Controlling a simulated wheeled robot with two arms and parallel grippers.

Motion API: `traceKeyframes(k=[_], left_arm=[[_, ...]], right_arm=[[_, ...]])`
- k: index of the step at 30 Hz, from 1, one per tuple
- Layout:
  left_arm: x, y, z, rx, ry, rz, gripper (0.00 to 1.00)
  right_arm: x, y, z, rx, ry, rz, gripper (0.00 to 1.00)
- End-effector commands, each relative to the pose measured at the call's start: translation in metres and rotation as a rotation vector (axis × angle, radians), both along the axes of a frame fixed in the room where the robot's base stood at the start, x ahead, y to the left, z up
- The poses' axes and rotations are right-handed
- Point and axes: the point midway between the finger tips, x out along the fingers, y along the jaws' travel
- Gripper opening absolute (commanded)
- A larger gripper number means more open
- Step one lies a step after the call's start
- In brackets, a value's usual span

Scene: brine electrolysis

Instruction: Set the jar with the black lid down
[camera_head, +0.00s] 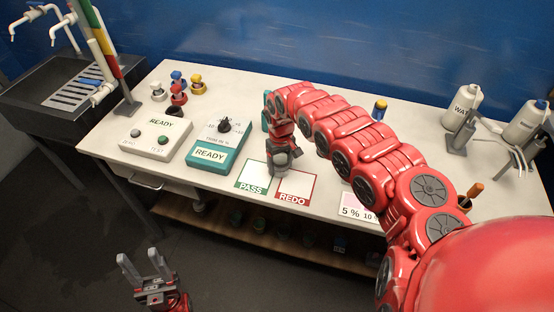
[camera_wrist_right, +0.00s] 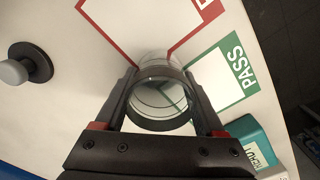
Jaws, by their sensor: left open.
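My right gripper (camera_head: 281,162) is above the front middle of the white table, by the line between the green PASS box (camera_head: 252,178) and the red REDO box (camera_head: 296,187). In the right wrist view its two dark fingers (camera_wrist_right: 163,105) press on both sides of a clear glass jar (camera_wrist_right: 160,68). A dark ring shows around the jar; I cannot clearly make out its lid. I cannot tell whether the jar's base touches the table. My left gripper (camera_head: 141,263) is open and empty, low over the floor in front of the table.
A teal READY device (camera_head: 218,146) and a white READY device (camera_head: 156,137) stand left of the boxes. Small coloured-capped bottles (camera_head: 178,92) stand behind them. Wash bottles (camera_head: 465,104) are at the right. A dark sink (camera_head: 70,90) is at far left.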

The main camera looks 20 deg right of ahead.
Motion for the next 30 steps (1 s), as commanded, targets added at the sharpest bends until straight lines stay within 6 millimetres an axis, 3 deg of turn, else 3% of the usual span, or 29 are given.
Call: traceKeyframes(k=[11,12,17,30], left_arm=[[-0.0002,0.0000,-0.0027,0.000,0.000,0.000,0.50],[-0.0001,0.0000,-0.0027,0.000,0.000,0.000,0.50],[-0.0001,0.0000,-0.0021,0.000,0.000,0.000,0.50],[-0.0002,0.0000,-0.0015,0.000,0.000,0.000,0.50]], right_arm=[[-0.0005,0.0001,-0.0057,-0.001,-0.001,0.001,0.03],[-0.0004,0.0000,-0.0061,-0.001,-0.001,0.001,0.73],[-0.0005,-0.0001,-0.0053,-0.001,-0.001,0.000,1.00],[-0.0006,-0.0002,-0.0044,-0.001,0.000,0.000,1.00]])
